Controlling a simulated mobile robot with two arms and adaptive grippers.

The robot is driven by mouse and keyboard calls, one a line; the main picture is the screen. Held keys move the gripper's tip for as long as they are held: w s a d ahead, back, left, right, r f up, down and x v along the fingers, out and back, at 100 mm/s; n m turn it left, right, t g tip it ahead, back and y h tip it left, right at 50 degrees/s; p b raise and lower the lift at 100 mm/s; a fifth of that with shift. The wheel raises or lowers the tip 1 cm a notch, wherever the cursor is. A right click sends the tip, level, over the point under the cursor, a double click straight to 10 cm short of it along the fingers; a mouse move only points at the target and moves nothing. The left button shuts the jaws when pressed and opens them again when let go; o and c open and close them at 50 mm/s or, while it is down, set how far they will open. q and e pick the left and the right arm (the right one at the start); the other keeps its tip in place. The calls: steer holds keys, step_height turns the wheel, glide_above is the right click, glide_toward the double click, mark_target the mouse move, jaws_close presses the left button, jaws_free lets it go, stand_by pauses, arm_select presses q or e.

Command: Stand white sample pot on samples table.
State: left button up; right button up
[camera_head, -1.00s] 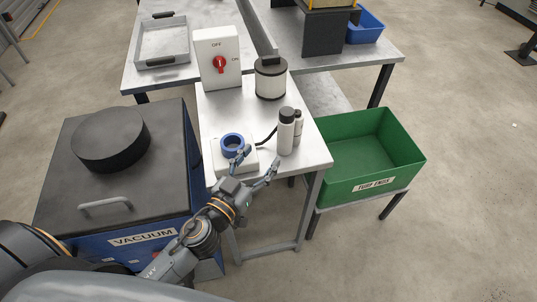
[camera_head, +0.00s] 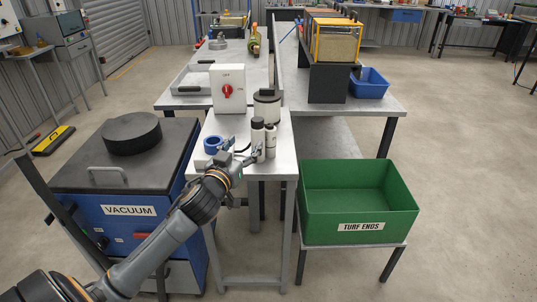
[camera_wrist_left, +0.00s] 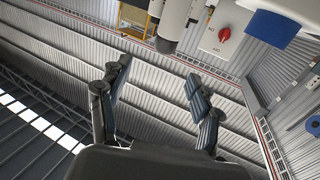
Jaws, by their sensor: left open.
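A white cylindrical pot with a dark lid and dark base (camera_head: 267,106) stands upright on the small metal table (camera_head: 285,160). In front of it stand a white bottle with a dark cap (camera_head: 258,140) and a slimmer one (camera_head: 271,142). I cannot tell which of these is the sample pot. My left gripper (camera_head: 240,155) is open and empty at the table's front, just left of the bottles. In the left wrist view its fingers (camera_wrist_left: 157,85) are spread, with a white cylinder (camera_wrist_left: 174,26) beyond them. Which table is the samples table is unclear.
A blue ring (camera_head: 213,145) sits left of my gripper. Behind it stands a switch box (camera_head: 228,88). The vacuum unit (camera_head: 130,215) is at left, the green turf-ends bin (camera_head: 360,203) at right. Longer benches with a tray (camera_head: 193,81) and blue bin (camera_head: 369,84) lie behind.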

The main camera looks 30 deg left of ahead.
mark_target(255, 127)
arm_select(q)
steer(key=x, duration=0.7)
steer(key=shift+s+a+f+p, duration=0.1)
steer(key=shift+a+p, duration=0.15)
steer(key=shift+p, duration=0.1)
steer(key=shift+w, duration=0.35)
steer(key=shift+w+a, duration=0.15)
steer(key=shift+w, duration=0.2)
steer(key=shift+w+a, duration=0.15)
steer(key=shift+w, duration=0.2)
steer(key=p+x, duration=0.1)
steer(key=x, duration=0.2)
steer(key=shift+a+f, duration=0.2)
steer(key=shift+w+a, duration=0.1)
steer(key=shift+w, duration=0.4)
steer(key=shift+c, duration=1.1)
steer(key=c, duration=1.1)
jaws_close()
arm_select(e)
steer(key=shift+w+a+r, duration=0.2)
steer(key=shift+a+r, duration=0.3)
steer(key=shift+w+a+r, duration=0.15)
steer(key=shift+a+r, duration=0.3)
steer(key=shift+a, duration=0.05)
